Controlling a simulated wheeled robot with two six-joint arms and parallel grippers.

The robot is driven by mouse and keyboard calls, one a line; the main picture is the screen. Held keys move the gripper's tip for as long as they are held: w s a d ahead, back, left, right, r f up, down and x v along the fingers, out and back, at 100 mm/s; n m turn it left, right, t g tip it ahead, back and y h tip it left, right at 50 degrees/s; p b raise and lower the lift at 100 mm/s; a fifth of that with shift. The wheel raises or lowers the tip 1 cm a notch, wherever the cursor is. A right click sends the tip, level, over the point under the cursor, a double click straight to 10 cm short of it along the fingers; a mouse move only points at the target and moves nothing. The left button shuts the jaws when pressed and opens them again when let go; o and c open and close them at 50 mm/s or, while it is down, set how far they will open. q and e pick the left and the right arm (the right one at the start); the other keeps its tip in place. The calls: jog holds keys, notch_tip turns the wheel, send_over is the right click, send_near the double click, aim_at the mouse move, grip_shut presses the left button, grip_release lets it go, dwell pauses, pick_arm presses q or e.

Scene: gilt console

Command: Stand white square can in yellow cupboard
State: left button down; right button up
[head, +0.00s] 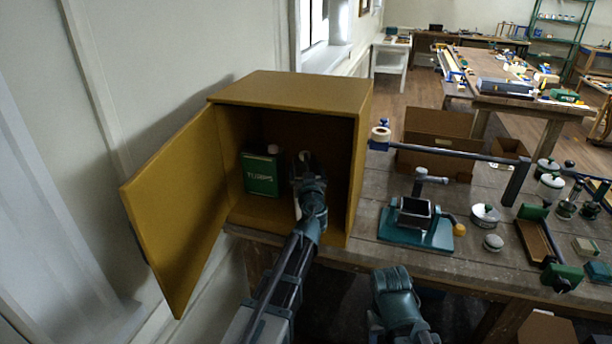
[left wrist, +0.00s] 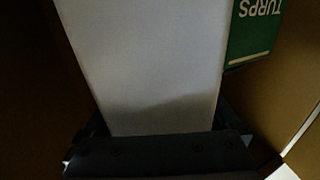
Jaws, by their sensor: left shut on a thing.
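The yellow cupboard (head: 290,90) stands at the left end of the bench with its door (head: 180,210) swung open to the left. My left gripper (head: 306,172) is inside the cupboard, shut on the white square can (left wrist: 150,60). In the head view the gripper and arm hide most of the can, with only a pale strip showing beside them. The can fills the middle of the left wrist view. I cannot tell whether its base touches the cupboard floor. My right gripper is not clearly visible; part of my right arm shows at the bottom.
A green turps can (head: 261,175) stands inside the cupboard left of my left gripper, and also shows in the left wrist view (left wrist: 252,30). Right of the cupboard are a teal vise (head: 415,225), a cardboard box (head: 436,130) and several small containers.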

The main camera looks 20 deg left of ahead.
pick_arm(q)
jog(key=shift+f, duration=0.1)
grip_release()
jog(key=shift+r, duration=0.2)
jog(key=v, duration=1.2)
